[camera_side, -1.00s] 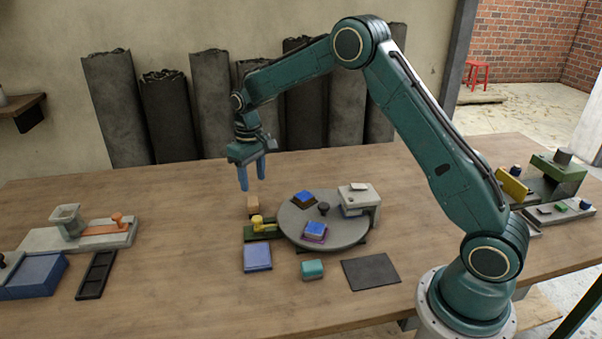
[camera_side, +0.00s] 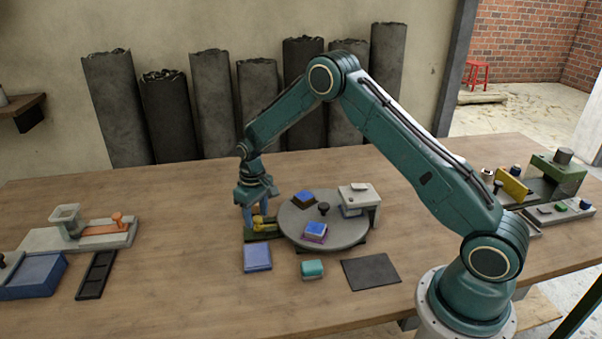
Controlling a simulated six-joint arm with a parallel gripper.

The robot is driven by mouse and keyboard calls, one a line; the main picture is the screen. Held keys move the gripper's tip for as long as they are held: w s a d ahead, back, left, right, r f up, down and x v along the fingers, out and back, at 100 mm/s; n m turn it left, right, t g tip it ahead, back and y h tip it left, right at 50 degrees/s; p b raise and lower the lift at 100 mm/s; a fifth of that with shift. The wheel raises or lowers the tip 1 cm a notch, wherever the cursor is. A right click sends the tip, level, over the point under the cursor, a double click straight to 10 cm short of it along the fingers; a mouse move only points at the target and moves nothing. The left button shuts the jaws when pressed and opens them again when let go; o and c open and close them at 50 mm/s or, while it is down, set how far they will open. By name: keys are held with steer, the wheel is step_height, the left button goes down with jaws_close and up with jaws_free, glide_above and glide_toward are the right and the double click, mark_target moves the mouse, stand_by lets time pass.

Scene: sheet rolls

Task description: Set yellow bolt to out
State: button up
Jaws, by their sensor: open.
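The yellow bolt (camera_side: 262,224) sits on a small dark green base (camera_side: 262,237) at the left edge of the round grey turntable (camera_side: 301,233). My gripper (camera_side: 254,219) is open and points down at the bolt, with its blue fingers low around or just beside it. I cannot tell whether the fingers touch it. The fingers partly hide the bolt and its base.
A blue pad (camera_side: 257,256), a teal block (camera_side: 312,268) and a dark mat (camera_side: 370,272) lie in front. An orange-slider fixture (camera_side: 103,229) stands left.

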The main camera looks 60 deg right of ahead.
steer(key=shift+f, duration=0.2)
jaws_close()
steer(key=shift+w+a, duration=1.15)
steer(key=shift+w, duration=0.05)
jaws_free()
steer(key=shift+r, duration=0.1)
